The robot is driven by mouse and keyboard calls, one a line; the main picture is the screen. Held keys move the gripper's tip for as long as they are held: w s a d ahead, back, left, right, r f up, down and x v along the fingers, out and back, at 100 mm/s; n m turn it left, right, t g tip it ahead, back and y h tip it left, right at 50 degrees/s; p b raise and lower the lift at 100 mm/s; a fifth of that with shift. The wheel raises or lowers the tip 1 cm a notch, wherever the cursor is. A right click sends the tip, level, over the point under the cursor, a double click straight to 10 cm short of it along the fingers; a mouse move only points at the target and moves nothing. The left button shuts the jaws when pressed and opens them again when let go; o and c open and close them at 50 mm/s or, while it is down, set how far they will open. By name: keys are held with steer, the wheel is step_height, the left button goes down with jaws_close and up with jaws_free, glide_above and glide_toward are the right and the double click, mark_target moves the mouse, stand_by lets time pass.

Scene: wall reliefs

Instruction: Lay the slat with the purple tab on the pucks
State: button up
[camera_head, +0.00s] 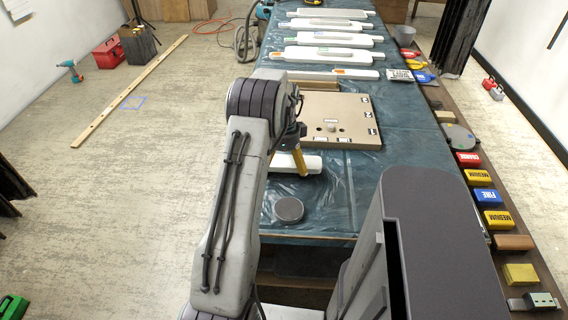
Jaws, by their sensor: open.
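My gripper (299,162), with a yellow finger showing, is low over the near part of the covered table. A white rounded piece (312,164), perhaps the end of a slat, lies right by the finger. My arm hides its left part, and no tab shows on it. A dark grey round puck (289,209) lies flat nearer the table's front edge, apart from the gripper. Several white slats lie crosswise farther back, including one with a green tab (323,49) and one with an orange tab (340,71). I cannot make out a purple tab.
A tan board (345,112) with a knob and black-marked labels lies beyond the gripper. A side ledge on the right holds sanding blocks, including a red one (468,160), and a grey disc (460,138). The blue-green table cover (350,200) is bare right of the puck.

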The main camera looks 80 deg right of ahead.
mark_target(284, 163)
step_height(284, 163, up, 13)
steer(key=p, duration=0.1)
stand_by(0.7)
steer(key=shift+d+r, duration=0.1)
